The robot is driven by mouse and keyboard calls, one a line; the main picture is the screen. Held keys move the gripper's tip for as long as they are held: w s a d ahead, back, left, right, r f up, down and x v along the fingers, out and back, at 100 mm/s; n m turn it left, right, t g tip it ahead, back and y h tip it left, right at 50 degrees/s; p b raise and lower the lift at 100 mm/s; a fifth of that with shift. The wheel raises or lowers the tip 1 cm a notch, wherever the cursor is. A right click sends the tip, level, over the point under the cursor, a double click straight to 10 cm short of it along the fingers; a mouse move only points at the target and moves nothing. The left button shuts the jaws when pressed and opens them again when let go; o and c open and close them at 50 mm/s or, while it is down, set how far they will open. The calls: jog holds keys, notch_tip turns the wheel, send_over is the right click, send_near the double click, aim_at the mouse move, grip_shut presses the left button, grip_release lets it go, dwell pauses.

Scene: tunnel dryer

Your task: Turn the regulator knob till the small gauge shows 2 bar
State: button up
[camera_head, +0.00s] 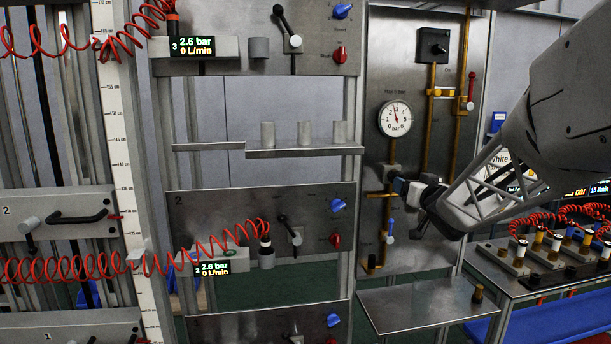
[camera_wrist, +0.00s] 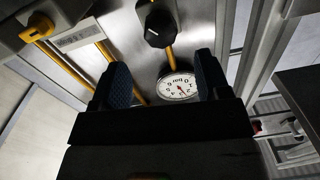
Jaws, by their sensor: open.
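The small round gauge (camera_head: 395,118) is on the steel panel, with a white face marked in bar. Its needle points up and slightly left, a little under 3. It also shows upside down in the wrist view (camera_wrist: 177,87). The black regulator knob (camera_wrist: 160,25) sits on the gauge's brass pipe in the wrist view. In the head view, my gripper mostly hides that spot below the gauge. My gripper (camera_head: 400,186) is in front of the panel there. In the wrist view its fingers (camera_wrist: 163,72) are apart, with the knob beyond them and nothing held.
A black switch box (camera_head: 433,45) and brass pipes (camera_head: 425,115) are on the same panel. A blue-handled valve (camera_head: 390,230) is lower down. A steel shelf (camera_head: 420,304) juts out below. Two displays (camera_head: 193,46) (camera_head: 212,269) read 2.6 bar.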

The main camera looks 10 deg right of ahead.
jog(key=shift+w, duration=0.15)
jog(key=shift+w+a, duration=0.1)
jog(key=shift+w, duration=3.65)
jog(key=c, duration=0.9)
